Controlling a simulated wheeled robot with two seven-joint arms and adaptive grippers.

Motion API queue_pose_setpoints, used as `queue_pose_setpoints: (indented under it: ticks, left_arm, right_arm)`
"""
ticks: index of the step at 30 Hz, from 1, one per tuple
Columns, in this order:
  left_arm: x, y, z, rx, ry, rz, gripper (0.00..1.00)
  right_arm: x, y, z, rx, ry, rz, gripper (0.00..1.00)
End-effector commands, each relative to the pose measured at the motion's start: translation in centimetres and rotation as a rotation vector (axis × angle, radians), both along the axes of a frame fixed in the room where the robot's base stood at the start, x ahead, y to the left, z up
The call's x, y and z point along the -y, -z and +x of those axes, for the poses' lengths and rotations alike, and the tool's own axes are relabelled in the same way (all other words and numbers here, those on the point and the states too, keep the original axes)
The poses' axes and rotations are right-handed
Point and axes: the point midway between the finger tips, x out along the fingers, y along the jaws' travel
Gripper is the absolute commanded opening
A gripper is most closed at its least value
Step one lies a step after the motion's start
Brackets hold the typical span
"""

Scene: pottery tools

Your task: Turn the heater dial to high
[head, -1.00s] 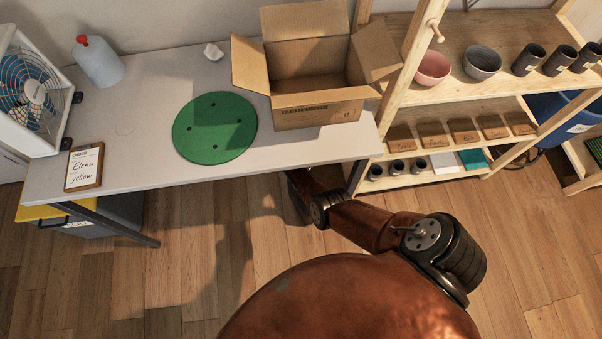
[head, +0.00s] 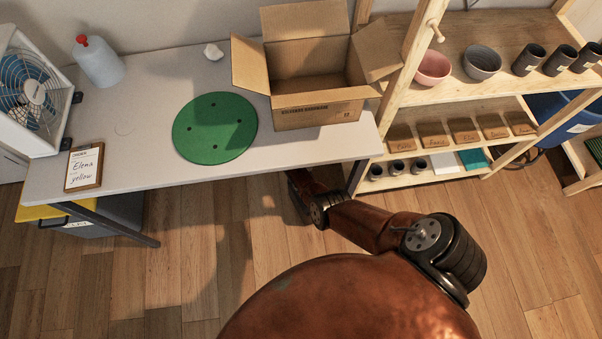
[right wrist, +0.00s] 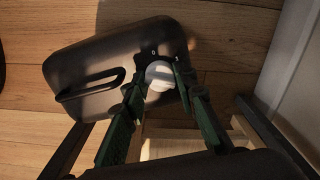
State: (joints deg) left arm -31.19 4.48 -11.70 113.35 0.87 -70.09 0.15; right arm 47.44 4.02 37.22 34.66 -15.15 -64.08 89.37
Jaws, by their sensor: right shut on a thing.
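The heater (right wrist: 100,48) is a dark rounded body with a slot-like handle, lying across the right wrist view on the wooden floor. Its pale round dial (right wrist: 158,72) sits at the heater's right end, with small light marks beside it. My right gripper (right wrist: 160,78) is shut on the dial, with a green-padded finger on each side. The dial's setting is too small to read. In the head view, the heater and my right gripper are hidden; my right arm reaches under the table edge. My left gripper is not in view.
The white table (head: 130,165) holds a green round board (head: 213,128), an open cardboard box (head: 318,112), a bottle (head: 99,65), a fan (head: 33,92) and a clipboard (head: 84,167). A wooden shelf (head: 410,95) with pottery stands to the right. Floor in front is clear.

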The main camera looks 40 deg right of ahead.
Motion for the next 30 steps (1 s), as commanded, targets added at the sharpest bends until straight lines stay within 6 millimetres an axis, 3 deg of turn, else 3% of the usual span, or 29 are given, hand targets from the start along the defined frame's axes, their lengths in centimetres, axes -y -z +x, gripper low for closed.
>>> queue_pose_setpoints:
  ticks: [2,3,10,22,30]
  left_arm:
    - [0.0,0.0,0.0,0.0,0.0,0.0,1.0]
    - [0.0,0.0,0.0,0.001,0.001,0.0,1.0]
    - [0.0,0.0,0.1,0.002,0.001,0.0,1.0]
    - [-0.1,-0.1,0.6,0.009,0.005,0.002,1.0]
    - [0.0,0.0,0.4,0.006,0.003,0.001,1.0]
  right_arm:
    - [0.3,-0.1,0.1,0.003,0.0,-0.005,0.02]
    - [0.3,-0.1,0.1,0.003,0.0,-0.005,0.28]
    - [0.1,-0.1,0.1,0.001,-0.001,-0.002,0.43]
    - [0.0,-0.4,0.1,0.002,-0.001,0.0,0.44]
    - [0.0,-3.3,0.0,0.004,0.001,-0.001,0.44]
